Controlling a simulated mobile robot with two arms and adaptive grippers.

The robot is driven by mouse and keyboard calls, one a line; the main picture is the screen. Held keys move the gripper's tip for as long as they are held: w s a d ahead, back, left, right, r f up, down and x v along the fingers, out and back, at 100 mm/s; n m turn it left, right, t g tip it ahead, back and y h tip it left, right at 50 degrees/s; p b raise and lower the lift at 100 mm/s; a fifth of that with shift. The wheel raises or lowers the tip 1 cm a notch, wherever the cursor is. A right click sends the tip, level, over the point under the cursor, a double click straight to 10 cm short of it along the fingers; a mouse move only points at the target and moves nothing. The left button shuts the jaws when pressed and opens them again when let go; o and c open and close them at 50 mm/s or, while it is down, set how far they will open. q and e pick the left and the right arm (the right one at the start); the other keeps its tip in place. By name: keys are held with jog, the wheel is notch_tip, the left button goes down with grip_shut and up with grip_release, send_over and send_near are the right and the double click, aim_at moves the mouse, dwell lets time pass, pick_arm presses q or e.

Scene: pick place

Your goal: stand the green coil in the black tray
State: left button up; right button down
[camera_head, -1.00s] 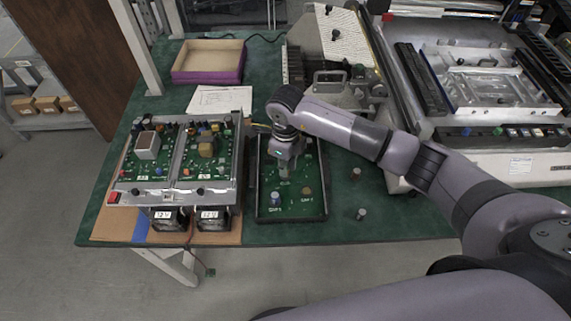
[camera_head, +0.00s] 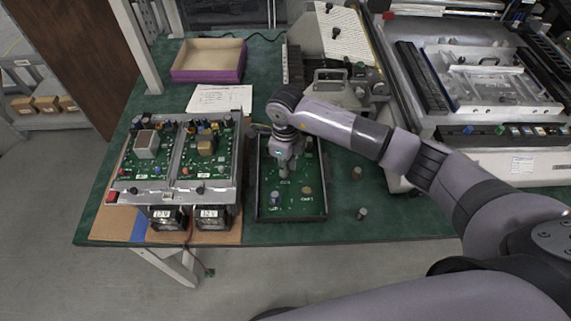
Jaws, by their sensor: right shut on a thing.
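The black tray (camera_head: 292,218) lies on the green table, with a green board-like floor. My right gripper (camera_head: 285,172) points down over the middle of the tray, its fingers small and blurred. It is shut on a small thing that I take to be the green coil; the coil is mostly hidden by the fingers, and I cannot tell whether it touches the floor. A blue-grey cylinder (camera_head: 275,198) stands in the tray's front left, and a brown round part (camera_head: 307,190) is at its right. My left gripper is not in view.
Left of the tray stands an open chassis with green circuit boards (camera_head: 205,150). On the right are a reddish cylinder (camera_head: 356,173) and a grey one (camera_head: 362,214). Behind are a paper sheet (camera_head: 220,98) and a purple box (camera_head: 208,76). A large machine (camera_head: 490,85) fills the back right.

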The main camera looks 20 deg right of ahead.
jog(key=c, duration=1.5)
grip_release()
jog(key=shift+o, duration=0.2)
jog(key=c, duration=0.4)
jog(key=shift+o, duration=0.2)
jog(key=shift+r, duration=0.1)
jog(key=shift+r+p, duration=2.15)
jog(key=shift+r, duration=1.3)
jog(key=shift+f, duration=0.1)
